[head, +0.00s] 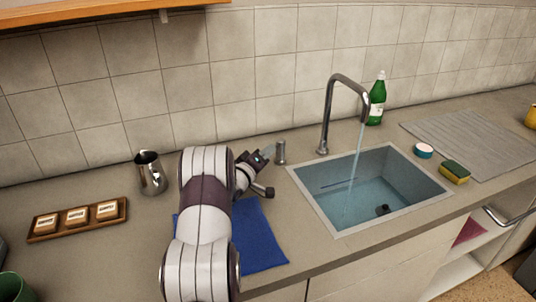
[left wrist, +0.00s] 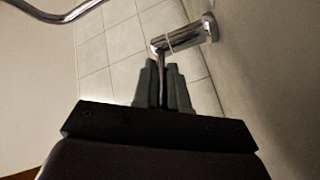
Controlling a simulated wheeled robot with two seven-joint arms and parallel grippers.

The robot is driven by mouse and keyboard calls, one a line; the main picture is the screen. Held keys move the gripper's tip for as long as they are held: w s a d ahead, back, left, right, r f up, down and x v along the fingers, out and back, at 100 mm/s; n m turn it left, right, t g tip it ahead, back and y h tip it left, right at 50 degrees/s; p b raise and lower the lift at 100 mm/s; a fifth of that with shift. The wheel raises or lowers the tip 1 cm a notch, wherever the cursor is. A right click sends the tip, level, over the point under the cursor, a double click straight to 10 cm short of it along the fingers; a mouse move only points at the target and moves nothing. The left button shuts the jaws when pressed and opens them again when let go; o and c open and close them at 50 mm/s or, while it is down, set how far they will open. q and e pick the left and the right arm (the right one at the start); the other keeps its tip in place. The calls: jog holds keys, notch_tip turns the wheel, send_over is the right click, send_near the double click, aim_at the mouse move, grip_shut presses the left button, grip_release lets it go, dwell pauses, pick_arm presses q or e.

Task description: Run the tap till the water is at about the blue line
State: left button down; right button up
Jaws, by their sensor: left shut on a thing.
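The chrome tap (head: 327,118) arches over the sink (head: 338,234), and a thin stream of water (head: 355,160) runs from its spout. Bluish water (head: 345,207) stands in the basin. A thin dark line (head: 343,183) shows on the basin's back wall, just above the water as far as I can tell. My left gripper (head: 268,152) is beside the short tap control post (head: 281,152), left of the spout. In the left wrist view the fingers (left wrist: 164,72) are shut on the thin lever of that post (left wrist: 190,37). My right gripper is out of view.
A green bottle (head: 377,99) stands behind the sink. A round white-and-blue thing (head: 424,151) and a sponge (head: 455,173) lie right of it, near a ridged mat (head: 470,142). A metal jug (head: 150,174), a wooden tray (head: 58,229) and a blue cloth (head: 255,240) are on the left.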

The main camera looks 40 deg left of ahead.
pick_arm(q)
jog(key=shift+r, duration=0.1)
jog(key=c, duration=1.2)
grip_release()
jog(key=shift+o, duration=0.2)
jog(key=s, duration=0.8)
jog(key=s+d, duration=0.1)
jog(key=s, duration=0.3)
jog(key=shift+s+b, duration=0.3)
jog(key=shift+b, duration=0.05)
